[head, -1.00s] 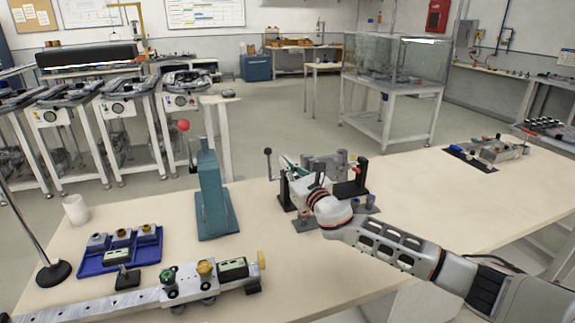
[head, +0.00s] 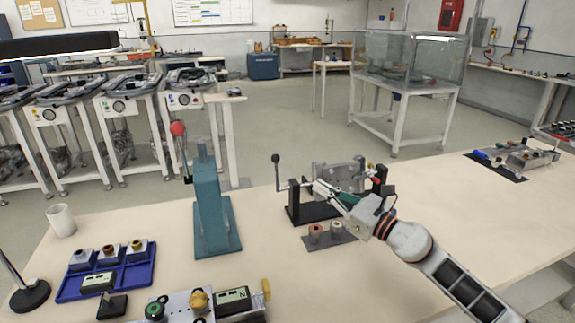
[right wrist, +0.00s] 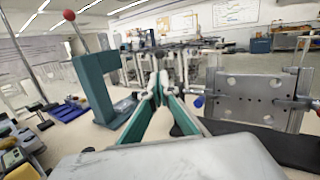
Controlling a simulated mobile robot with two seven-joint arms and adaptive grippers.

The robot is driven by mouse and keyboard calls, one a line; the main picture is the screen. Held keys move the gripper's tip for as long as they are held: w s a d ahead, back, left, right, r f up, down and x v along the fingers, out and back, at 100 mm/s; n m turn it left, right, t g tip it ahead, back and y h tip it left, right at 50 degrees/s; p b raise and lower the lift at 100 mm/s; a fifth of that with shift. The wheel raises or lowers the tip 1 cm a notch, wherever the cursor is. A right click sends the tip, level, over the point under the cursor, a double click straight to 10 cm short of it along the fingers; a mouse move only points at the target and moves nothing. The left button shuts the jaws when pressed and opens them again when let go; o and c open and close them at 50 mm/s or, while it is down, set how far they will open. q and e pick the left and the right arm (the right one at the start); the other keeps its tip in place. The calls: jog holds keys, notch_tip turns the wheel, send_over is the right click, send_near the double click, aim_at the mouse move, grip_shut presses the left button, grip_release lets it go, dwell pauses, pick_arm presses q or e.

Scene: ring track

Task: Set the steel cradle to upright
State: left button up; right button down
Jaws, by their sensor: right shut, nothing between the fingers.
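The steel cradle (head: 338,178) is a grey plate with holes, carried between black end supports on the bench. Its plate stands close to upright; a small tilt cannot be ruled out. The plate also fills the right side of the right wrist view (right wrist: 250,97). A lever with a black ball knob (head: 276,158) rises at its left end. My right gripper (head: 317,187) is in front of the cradle, pointing left, its green-padded fingers together and empty. In the right wrist view the fingertips (right wrist: 160,84) lie left of the plate, apart from it. My left gripper is out of view.
A teal press (head: 212,205) with a red ball lever stands left of the cradle. A small plate with bushings (head: 326,234) lies in front. A blue tray (head: 108,270) and a white cup (head: 61,220) are farther left. The bench right of the cradle is mostly clear.

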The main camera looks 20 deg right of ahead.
aim_at(278, 161)
jog(key=x, duration=1.1)
jog(key=shift+w+a+r, duration=0.1)
jog(key=shift+w+a, duration=0.2)
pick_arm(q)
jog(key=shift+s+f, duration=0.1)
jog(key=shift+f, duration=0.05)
pick_arm(e)
jog(key=shift+w+a+r, duration=0.15)
jog(key=shift+w+a, duration=0.15)
jog(key=shift+w, duration=0.25)
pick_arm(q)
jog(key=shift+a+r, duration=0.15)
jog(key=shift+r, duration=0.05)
